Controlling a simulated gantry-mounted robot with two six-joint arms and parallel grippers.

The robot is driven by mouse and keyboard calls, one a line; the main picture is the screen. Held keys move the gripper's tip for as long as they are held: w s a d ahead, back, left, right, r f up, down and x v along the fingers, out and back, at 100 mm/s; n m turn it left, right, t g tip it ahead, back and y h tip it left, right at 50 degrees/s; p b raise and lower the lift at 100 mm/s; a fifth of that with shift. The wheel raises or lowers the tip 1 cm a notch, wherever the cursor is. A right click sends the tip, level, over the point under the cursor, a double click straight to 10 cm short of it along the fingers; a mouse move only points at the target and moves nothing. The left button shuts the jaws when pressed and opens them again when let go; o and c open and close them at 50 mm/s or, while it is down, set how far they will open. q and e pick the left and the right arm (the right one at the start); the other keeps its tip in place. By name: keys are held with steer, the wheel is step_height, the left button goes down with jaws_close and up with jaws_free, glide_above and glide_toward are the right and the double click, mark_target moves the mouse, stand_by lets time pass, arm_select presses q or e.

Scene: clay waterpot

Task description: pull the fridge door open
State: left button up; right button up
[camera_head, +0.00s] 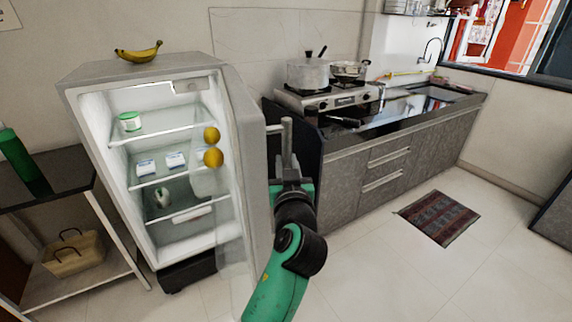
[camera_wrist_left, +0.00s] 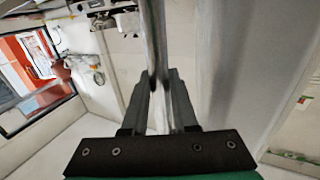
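The fridge (camera_head: 160,160) stands at the left in the head view with its door (camera_head: 245,150) swung wide open to the right and its lit shelves exposed. A metal bar handle (camera_head: 287,132) stands out from the door's outer face. My left gripper (camera_head: 287,172) is at this handle. In the left wrist view the handle bar (camera_wrist_left: 155,35) runs between the fingertips of my left gripper (camera_wrist_left: 161,78), which are closed around it. The door's outer face (camera_wrist_left: 260,65) fills the right of that view. My right gripper is in neither view.
A counter (camera_head: 390,165) with a stove (camera_head: 325,97) and pots stands right of the door. A banana (camera_head: 138,52) lies on the fridge top. A side table (camera_head: 45,185) stands at the left. The floor around the mat (camera_head: 440,218) is clear.

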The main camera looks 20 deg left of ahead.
arm_select(q)
steer(key=o, duration=0.5)
steer(key=shift+a+f, duration=0.1)
steer(key=shift+c, duration=0.2)
steer(key=shift+s+d+p, duration=0.3)
steer(key=shift+s+p, duration=0.05)
steer(key=shift+s, duration=0.1)
steer(key=p+v, duration=1)
steer(key=p, duration=0.2)
steer(key=shift+s, duration=0.3)
